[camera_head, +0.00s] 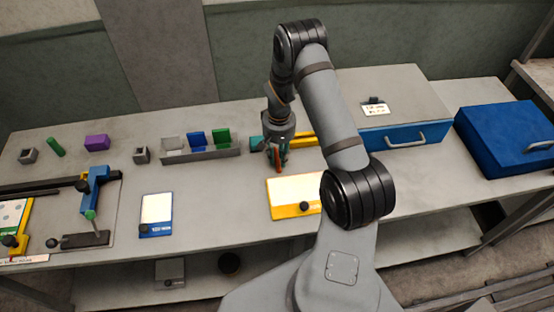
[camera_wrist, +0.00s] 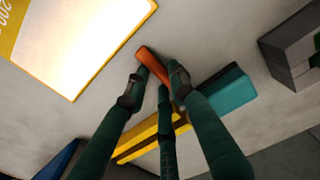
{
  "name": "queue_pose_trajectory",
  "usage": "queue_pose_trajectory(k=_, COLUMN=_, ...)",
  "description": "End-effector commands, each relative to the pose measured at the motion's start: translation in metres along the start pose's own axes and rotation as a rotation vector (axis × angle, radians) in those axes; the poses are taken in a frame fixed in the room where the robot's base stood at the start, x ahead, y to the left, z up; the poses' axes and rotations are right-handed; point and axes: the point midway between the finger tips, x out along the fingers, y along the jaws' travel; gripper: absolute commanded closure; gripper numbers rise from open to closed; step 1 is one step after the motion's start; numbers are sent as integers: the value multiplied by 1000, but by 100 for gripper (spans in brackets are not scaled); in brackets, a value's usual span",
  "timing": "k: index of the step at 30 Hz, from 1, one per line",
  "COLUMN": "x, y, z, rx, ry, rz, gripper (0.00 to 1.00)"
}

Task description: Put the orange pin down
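The orange pin (camera_head: 277,157) is among the fingers of my gripper (camera_head: 278,152), over the middle of the bench, just behind the yellow-framed board (camera_head: 288,207). In the wrist view the orange pin (camera_wrist: 151,62) runs out from between the dark green fingertips of my gripper (camera_wrist: 157,84). The fingers are closed in around its near end, and its far end points toward the yellow board's corner (camera_wrist: 145,14). I cannot tell whether the pin's lower end touches the bench.
A teal block (camera_wrist: 222,92) and a yellow bar (camera_wrist: 150,138) lie close to the fingers. A grey rack (camera_head: 201,155) with coloured plates stands to the left. A blue-framed board (camera_head: 156,212) lies front left. Bare bench (camera_head: 225,195) shows between the boards.

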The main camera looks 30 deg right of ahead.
Motion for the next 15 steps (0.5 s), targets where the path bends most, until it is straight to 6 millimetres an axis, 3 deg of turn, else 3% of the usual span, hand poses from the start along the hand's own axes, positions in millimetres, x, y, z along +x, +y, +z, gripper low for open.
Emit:
queue_pose_trajectory(k=11, x=0, y=0, z=0, rx=0, ry=0, rz=0, gripper=100)
queue_pose_trajectory(k=15, x=0, y=0, z=0, rx=0, ry=0, rz=0, gripper=100)
